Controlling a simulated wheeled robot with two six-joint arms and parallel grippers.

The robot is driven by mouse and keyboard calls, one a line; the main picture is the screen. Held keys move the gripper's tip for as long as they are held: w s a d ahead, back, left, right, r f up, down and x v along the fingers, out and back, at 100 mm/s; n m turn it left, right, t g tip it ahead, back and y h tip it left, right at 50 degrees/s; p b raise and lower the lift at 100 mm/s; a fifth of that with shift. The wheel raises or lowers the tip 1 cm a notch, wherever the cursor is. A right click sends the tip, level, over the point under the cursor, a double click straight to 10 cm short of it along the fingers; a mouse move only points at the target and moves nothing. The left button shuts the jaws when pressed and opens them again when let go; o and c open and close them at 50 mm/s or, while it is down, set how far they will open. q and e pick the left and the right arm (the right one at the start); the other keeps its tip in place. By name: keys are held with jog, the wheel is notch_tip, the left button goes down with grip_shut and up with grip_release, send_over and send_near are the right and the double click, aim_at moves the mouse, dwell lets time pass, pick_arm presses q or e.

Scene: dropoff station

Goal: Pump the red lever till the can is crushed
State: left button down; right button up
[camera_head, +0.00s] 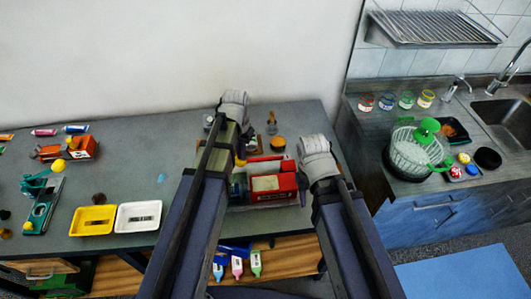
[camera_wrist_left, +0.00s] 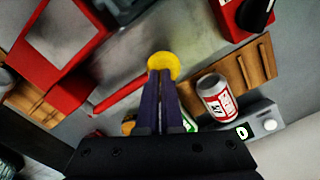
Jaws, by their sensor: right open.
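The red press (camera_head: 272,188) stands on the grey table between my arms; its red body (camera_wrist_left: 62,45) fills the upper left of the left wrist view. Its red lever (camera_head: 265,158) runs left to a yellow knob (camera_head: 240,162). In the left wrist view the red bar (camera_wrist_left: 118,96) points toward the yellow knob (camera_wrist_left: 162,66). My left gripper (camera_wrist_left: 161,76) has its fingers together, tips at the knob; I cannot tell if they touch it. My right gripper (camera_head: 303,186) is open by the press's right side. A white-and-red can (camera_wrist_left: 214,96) shows right of my left fingers. I cannot see a can inside the press.
A yellow tray (camera_head: 92,221) and a white tray (camera_head: 138,217) lie left of the press. A green device (camera_head: 42,205) and an orange-red machine (camera_head: 80,149) stand further left. A sink counter with a green-topped basket (camera_head: 416,150) is on the right.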

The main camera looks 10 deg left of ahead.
pick_arm(q)
notch_tip(320, 180, down, 2)
jog(key=shift+d+f+b, duration=0.1)
jog(key=shift+b, duration=0.9)
pick_arm(e)
notch_tip(320, 180, down, 2)
jog(key=shift+f, duration=0.1)
pick_arm(q)
jog(key=r+p, duration=0.5)
jog(key=d+r+p, duration=0.1)
jog(key=r+p, duration=0.1)
jog(key=p, duration=0.1)
jog(key=shift+w+r, duration=0.25)
jog(key=shift+r, duration=0.15)
jog(key=shift+f, duration=0.1)
pick_arm(e)
notch_tip(320, 180, up, 8)
jog(key=shift+f, duration=0.2)
pick_arm(q)
jog(key=shift+f, duration=0.1)
